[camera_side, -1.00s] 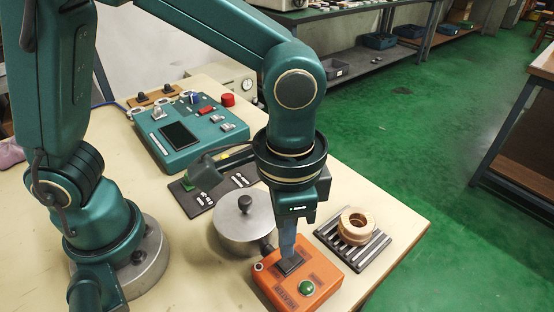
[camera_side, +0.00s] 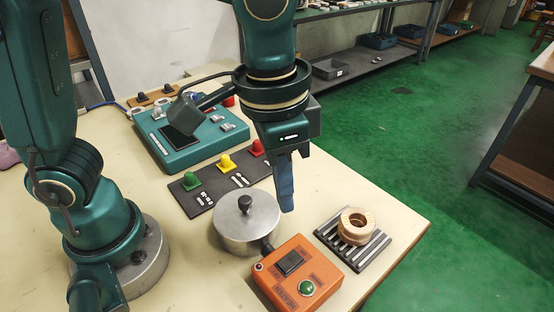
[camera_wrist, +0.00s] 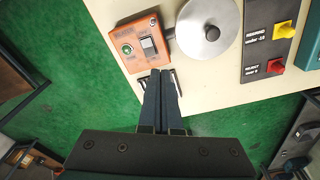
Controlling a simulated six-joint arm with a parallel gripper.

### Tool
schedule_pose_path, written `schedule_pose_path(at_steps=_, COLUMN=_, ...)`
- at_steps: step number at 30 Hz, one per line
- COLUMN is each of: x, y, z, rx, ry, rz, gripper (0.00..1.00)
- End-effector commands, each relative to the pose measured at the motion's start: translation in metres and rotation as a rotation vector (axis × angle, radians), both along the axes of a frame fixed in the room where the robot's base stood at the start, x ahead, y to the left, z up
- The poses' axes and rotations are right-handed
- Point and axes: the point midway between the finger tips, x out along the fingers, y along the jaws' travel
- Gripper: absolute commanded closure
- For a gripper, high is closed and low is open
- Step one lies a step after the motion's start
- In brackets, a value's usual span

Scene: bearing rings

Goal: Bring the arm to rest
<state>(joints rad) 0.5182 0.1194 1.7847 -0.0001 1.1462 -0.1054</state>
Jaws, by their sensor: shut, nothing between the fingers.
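My gripper (camera_side: 287,210) is shut and empty, pointing down above the table, behind the orange heater box in the side view. In the wrist view its two fingers (camera_wrist: 161,75) lie together, with nothing between them. The orange heater box (camera_side: 325,277) has a black rocker switch (camera_side: 289,263) and a green button or lamp (camera_side: 306,288). It also shows in the wrist view (camera_wrist: 130,32). The fingertips are clear of the switch. Bearing rings (camera_side: 356,222) sit on a slatted dark rack (camera_side: 374,250) at the right; in the wrist view the fingers mostly hide the rack.
A lidded metal pot (camera_side: 247,222) stands left of the heater box. A dark board (camera_side: 204,196) with green, yellow and red pieces lies behind it. A teal control panel (camera_side: 185,153) is farther back. The table (camera_side: 396,211) has bare space along its right edge.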

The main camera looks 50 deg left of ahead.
Motion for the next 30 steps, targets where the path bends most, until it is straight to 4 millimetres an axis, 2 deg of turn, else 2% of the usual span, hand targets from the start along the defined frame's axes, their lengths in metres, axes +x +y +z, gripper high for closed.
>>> schedule_pose_path(at_steps=3, x=0.002, y=0.033, z=0.023, rx=-0.042, ry=-0.086, rz=0.116, gripper=1.00)
schedule_pose_path(at_steps=6, x=-0.003, y=0.058, z=0.033, rx=-0.064, ry=-0.154, rz=0.199, gripper=1.00)
schedule_pose_path(at_steps=10, x=-0.015, y=0.087, z=0.040, rx=-0.082, ry=-0.245, rz=0.299, gripper=1.00)
schedule_pose_path(at_steps=15, x=-0.033, y=0.113, z=0.035, rx=-0.086, ry=-0.347, rz=0.398, gripper=1.00)
schedule_pose_path(at_steps=19, x=-0.044, y=0.123, z=0.026, rx=-0.080, ry=-0.391, rz=0.432, gripper=1.00)
schedule_pose_path(at_steps=24, x=-0.050, y=0.124, z=0.012, rx=-0.074, ry=-0.389, rz=0.419, gripper=1.00)
schedule_pose_path(at_steps=30, x=-0.050, y=0.124, z=0.012, rx=-0.074, ry=-0.389, rz=0.418, gripper=1.00)
